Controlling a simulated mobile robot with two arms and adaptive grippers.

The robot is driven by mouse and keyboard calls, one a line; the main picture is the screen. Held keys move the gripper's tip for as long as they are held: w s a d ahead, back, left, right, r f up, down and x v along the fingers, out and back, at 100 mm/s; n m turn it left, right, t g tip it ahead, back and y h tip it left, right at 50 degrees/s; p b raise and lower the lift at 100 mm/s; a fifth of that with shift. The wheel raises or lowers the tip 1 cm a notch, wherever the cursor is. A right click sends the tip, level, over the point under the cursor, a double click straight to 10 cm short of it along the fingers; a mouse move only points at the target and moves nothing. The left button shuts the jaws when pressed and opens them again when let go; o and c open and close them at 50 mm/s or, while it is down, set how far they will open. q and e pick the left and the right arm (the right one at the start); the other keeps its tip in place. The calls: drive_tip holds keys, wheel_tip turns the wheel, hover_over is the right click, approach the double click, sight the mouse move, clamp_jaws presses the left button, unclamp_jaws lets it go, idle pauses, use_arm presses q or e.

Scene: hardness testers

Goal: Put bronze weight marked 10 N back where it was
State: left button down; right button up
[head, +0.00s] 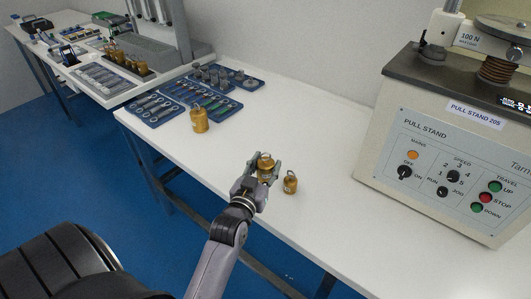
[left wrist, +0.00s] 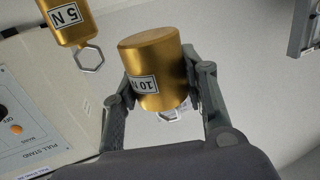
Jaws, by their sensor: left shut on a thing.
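The bronze weight marked 10 N (left wrist: 158,62) is held between the two fingers of my left gripper (left wrist: 158,95) in the left wrist view. In the head view the weight (head: 265,163) shows between the fingertips of my left gripper (head: 261,170), over the white table. I cannot tell whether it touches the table. A smaller bronze weight marked 5 N (left wrist: 70,20) is beside it, apart from the gripper; in the head view it stands just to the right (head: 290,184). My right gripper is not in view.
A larger bronze weight (head: 199,121) stands to the left near blue tool trays (head: 160,114). The pull stand (head: 440,160) fills the right side. More bronze weights (head: 135,64) sit on the far table.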

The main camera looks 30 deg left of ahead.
sight(265, 179)
use_arm(q)
drive_tip(key=shift+f+b, duration=0.3)
drive_tip(key=shift+f, duration=2.1)
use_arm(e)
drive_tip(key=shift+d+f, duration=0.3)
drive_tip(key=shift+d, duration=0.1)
use_arm(q)
drive_tip(key=c, duration=1.2)
unclamp_jaws()
drive_tip(key=shift+f, duration=0.3)
drive_tip(key=shift+c, duration=0.2)
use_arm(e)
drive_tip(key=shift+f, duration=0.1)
use_arm(q)
drive_tip(key=shift+r, duration=0.15)
drive_tip(key=p+v, duration=0.4)
drive_tip(key=v, duration=0.8)
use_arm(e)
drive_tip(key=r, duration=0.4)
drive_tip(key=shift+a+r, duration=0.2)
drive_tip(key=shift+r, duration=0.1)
